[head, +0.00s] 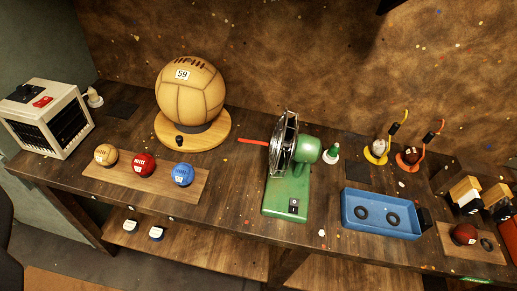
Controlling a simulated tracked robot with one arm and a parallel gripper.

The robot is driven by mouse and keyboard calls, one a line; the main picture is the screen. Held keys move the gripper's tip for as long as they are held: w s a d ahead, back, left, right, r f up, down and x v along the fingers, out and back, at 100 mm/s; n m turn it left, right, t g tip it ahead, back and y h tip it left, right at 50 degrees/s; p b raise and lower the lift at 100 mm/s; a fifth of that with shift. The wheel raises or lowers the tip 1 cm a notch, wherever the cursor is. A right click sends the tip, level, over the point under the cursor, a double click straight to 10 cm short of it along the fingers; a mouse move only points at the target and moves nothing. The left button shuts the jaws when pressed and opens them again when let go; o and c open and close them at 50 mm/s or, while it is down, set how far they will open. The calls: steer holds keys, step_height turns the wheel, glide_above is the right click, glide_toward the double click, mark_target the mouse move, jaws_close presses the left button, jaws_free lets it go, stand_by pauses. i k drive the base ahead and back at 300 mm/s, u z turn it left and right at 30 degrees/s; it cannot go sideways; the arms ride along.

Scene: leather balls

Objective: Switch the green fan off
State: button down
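The green fan (290,185) stands on the wooden workbench, right of the middle. Its round metal cage (284,143) faces left and its green motor housing is on the right. A red strip (252,141) sticks out nearly level to the left of the cage. A small black-and-white switch (293,206) is on the front end of the fan's green base, with marks like 0 and I. It is too small to tell which side is pressed. I cannot make out my gripper in this view.
A big tan ball (190,88) sits on a round wooden stand left of the fan. Three small balls lie on a board (190,190) at front left. A blue tray (350,222) with dark rings is right of the fan. A heater-like box (48,120) stands far left.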

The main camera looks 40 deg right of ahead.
mark_target(293, 208)
steer(key=z, duration=0.75)
steer(key=k, duration=0.95)
steer(key=z, duration=0.2)
steer(key=i, duration=1)
steer(key=z, duration=0.05)
